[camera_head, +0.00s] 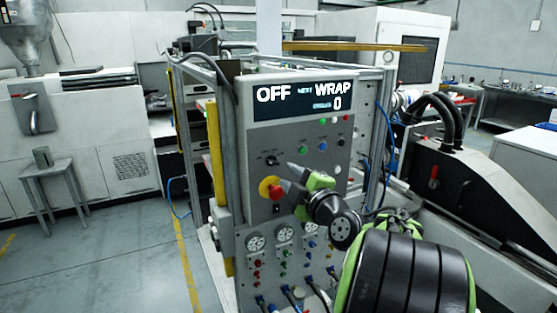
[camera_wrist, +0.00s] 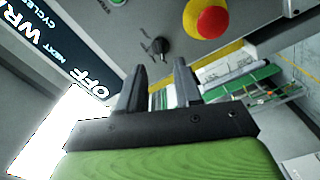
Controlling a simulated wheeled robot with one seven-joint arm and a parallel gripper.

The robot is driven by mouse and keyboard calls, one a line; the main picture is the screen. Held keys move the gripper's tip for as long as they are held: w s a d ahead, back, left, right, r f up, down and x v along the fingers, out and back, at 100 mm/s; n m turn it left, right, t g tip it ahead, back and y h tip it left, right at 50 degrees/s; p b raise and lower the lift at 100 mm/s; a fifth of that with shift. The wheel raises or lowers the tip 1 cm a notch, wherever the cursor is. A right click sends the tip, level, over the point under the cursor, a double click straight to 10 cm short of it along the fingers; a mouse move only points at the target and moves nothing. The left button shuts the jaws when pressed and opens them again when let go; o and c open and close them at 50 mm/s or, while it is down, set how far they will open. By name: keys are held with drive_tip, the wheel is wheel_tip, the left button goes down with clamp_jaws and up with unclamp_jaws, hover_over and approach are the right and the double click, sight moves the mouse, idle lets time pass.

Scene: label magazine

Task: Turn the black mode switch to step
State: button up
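The black mode switch (camera_head: 271,161) is a small knob on the upper left of the grey control panel (camera_head: 249,140), below the display. In the wrist view the knob (camera_wrist: 160,46) lies just beyond and between my fingertips. My gripper (camera_head: 287,179) is in front of the panel, below and right of the knob in the head view. Its two grey fingers (camera_wrist: 160,66) are apart with nothing between them. The fingers appear clear of the knob, though the exact distance is hard to tell. The display (camera_head: 303,99) reads OFF, with NEXT WRAP and a 0.
A red emergency stop on a yellow base (camera_head: 266,188) sits just below the switch, close to my fingers; it also shows in the wrist view (camera_wrist: 212,20). Coloured buttons (camera_head: 322,146) are to the right. Gauges (camera_head: 284,232) and cables fill the lower panel.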

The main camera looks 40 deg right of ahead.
sight(274, 164)
drive_tip(key=p+x, duration=0.1)
drive_tip(key=x, duration=0.5)
drive_tip(key=shift+w+p, duration=0.4)
clamp_jaws()
